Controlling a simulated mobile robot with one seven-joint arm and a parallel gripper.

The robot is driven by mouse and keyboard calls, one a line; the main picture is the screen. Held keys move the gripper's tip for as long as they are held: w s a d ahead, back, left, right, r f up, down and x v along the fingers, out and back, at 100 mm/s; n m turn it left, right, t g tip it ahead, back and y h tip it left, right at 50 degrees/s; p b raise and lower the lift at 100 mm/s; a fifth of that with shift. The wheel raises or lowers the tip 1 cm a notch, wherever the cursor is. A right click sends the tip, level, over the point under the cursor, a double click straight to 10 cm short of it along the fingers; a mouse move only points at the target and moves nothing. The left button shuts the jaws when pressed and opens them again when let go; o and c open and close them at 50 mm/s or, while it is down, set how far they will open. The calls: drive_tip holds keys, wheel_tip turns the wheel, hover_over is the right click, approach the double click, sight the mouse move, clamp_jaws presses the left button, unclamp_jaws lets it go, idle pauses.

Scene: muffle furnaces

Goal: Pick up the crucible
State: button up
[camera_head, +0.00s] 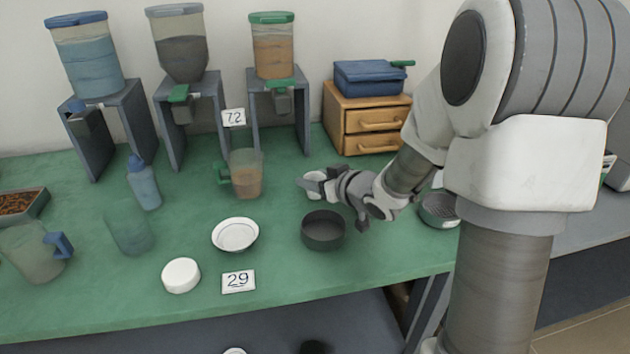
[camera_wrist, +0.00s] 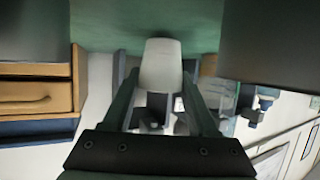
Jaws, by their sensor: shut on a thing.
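The crucible (camera_head: 316,190) is a small white cup behind the dark round dish, near the middle of the green table. In the wrist view the crucible (camera_wrist: 160,65) shows as a smooth, pale tapered body between the two fingers. My gripper (camera_head: 313,183) reaches it from the right and is shut on it. In the wrist view my gripper (camera_wrist: 161,88) has one finger on each side of the crucible. The fingers partly hide the crucible in the head view. I cannot tell whether it still touches the table.
A dark round dish (camera_head: 323,232) stands in front of my gripper. A measuring cup (camera_head: 246,175) stands to the left. A wooden drawer box (camera_head: 362,119) with a blue case (camera_head: 370,78) is behind. A white dish (camera_head: 235,235) and a label "29" (camera_head: 238,282) lie nearer the front edge.

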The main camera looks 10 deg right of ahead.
wheel_tip(320, 180, up, 4)
drive_tip(key=shift+f+p, duration=0.2)
drive_tip(key=shift+p, duration=0.75)
drive_tip(key=s+d+r+p, duration=0.4)
drive_tip(key=d+r+p, duration=0.25)
drive_tip(key=d, duration=0.45)
drive_tip(key=s+a+f+m+h, duration=0.1)
drive_tip(key=a+f, duration=0.2)
drive_tip(key=a, duration=0.7)
drive_tip(key=shift+s+a+f+t+b, duration=0.2)
drive_tip(key=shift+s+f+t+b, duration=0.1)
drive_tip(key=shift+f, duration=0.1)
drive_tip(key=shift+d, duration=0.1)
